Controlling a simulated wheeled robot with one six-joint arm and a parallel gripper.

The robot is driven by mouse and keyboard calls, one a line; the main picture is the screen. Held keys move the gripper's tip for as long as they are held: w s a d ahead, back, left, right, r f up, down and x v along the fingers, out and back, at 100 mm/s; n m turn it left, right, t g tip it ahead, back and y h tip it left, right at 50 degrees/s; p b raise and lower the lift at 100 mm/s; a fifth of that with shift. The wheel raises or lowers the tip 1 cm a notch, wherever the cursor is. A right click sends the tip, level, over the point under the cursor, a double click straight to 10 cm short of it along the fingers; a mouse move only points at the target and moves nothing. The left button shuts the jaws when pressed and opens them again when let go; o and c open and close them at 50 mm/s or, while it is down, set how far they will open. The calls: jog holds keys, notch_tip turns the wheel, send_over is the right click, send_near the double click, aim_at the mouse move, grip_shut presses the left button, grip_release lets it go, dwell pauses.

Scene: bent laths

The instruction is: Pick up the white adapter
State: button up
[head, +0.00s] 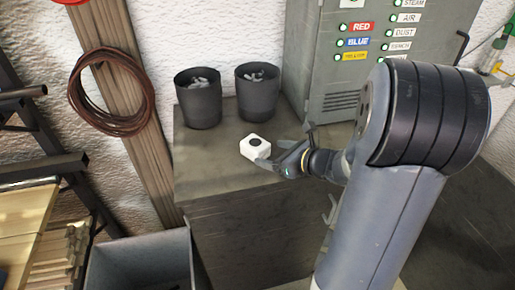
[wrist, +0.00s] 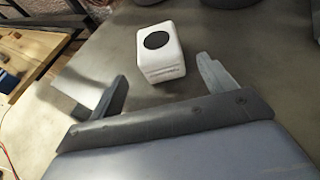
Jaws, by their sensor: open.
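The white adapter (head: 255,147) is a small white block with a dark round spot on top. It sits on the grey bench top (head: 210,165), in front of two dark bins. In the wrist view the adapter (wrist: 160,53) lies just beyond the fingertips, between the lines of the two fingers and closer to the right one. My gripper (head: 268,163) comes in from the right, low over the bench beside the adapter. In the wrist view my gripper (wrist: 162,78) has its fingers wide apart with nothing between them.
Two dark bins (head: 198,105) (head: 257,98) with pale pieces in them stand behind the adapter. A grey cabinet (head: 345,85) with coloured labels stands at the back right. An open grey box (head: 140,262) is below the bench at left. The bench left of the adapter is clear.

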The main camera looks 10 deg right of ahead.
aim_at(256, 148)
jog(key=shift+p+x, duration=0.75)
jog(key=shift+x, duration=3)
jog(key=shift+w+r, duration=0.1)
jog(key=shift+r, duration=0.05)
jog(key=c, duration=1.1)
